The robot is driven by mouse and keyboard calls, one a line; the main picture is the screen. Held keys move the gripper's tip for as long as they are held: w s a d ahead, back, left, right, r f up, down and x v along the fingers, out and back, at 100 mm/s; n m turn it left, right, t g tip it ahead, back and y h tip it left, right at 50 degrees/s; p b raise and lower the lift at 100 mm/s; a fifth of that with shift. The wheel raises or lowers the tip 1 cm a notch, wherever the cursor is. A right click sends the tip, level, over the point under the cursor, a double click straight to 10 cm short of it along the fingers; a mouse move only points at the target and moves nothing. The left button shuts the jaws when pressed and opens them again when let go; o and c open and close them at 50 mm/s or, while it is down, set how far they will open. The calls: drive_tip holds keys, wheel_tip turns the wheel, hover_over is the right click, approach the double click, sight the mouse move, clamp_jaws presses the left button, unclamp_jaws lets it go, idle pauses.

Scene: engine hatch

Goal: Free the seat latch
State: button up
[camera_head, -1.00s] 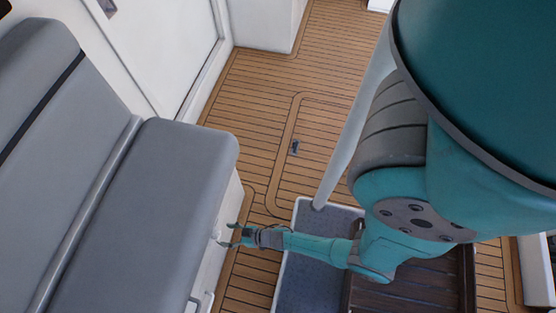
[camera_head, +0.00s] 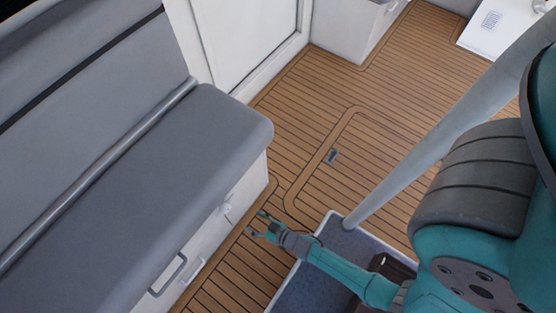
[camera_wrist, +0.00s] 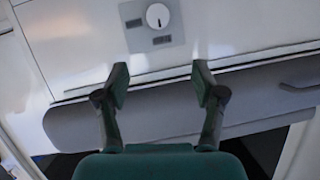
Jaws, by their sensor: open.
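The seat (camera_head: 190,170) is a grey cushioned bench on a white base at the left of the head view. A small round latch knob (camera_head: 226,208) sits on the base's front, below the cushion edge. The wrist view shows the knob (camera_wrist: 157,16) as a white dial on a grey plate, with a short dark mark on its lower part. My gripper (camera_head: 258,223) is open and empty, in front of the base and apart from the knob. In the wrist view my gripper (camera_wrist: 161,74) has its fingers spread, with the knob beyond and above them.
A bar handle (camera_head: 168,275) is on the seat base, left of the knob. The teak floor (camera_head: 300,120) is clear beside the bench and has a hatch outline with a small dark latch (camera_head: 331,156). A white door (camera_head: 240,40) stands behind.

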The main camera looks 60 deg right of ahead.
drive_tip(key=s+r, duration=0.9)
drive_tip(key=r, duration=0.2)
drive_tip(key=shift+s+r+t+h, duration=0.3)
drive_tip(key=shift+s+r, duration=0.1)
drive_tip(key=shift+r, duration=0.1)
